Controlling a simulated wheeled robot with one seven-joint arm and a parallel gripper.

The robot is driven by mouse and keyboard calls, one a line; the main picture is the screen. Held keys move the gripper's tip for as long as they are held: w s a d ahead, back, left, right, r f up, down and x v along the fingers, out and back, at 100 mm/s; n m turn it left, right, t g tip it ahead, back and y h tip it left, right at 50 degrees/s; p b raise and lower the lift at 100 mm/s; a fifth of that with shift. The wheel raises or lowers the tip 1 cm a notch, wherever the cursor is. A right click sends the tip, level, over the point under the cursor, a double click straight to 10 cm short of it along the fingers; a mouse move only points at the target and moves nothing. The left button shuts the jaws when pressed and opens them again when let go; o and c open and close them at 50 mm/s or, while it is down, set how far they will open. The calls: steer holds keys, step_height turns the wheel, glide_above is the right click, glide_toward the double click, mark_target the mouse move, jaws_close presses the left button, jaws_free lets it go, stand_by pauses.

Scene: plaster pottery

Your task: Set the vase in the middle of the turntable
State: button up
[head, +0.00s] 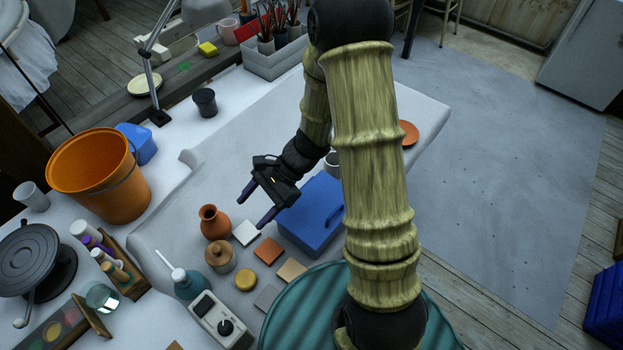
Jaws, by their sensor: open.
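The vase (214,224) is a small terracotta pot with a narrow neck and flared dark mouth. It stands upright on the white-covered table, left of the middle. The turntable (28,264) is a dark grey round disc with ring marks at the left edge, and nothing stands on it. My gripper (251,211) is open and empty, its two dark fingers pointing down-left toward the vase. The fingertips are to the right of the vase and appear apart from it.
An orange bucket (100,180) and a rack of bottles (116,266) lie between vase and turntable. A blue box (312,222) is right of my gripper.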

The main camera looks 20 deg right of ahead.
steer(key=s+d+r+n+t+h, duration=0.2)
steer(key=d+r+n+h, duration=0.2)
steer(key=d+r+n, duration=0.1)
steer(key=s+d+r+n+t+h, duration=0.2)
steer(key=d+r+n+h, duration=0.2)
steer(key=d+n, duration=0.4)
steer(key=shift+d+r+t+h, duration=0.15)
steer(key=shift+r+t+h, duration=0.2)
steer(key=shift+h, duration=0.45)
steer(key=shift+s, duration=0.15)
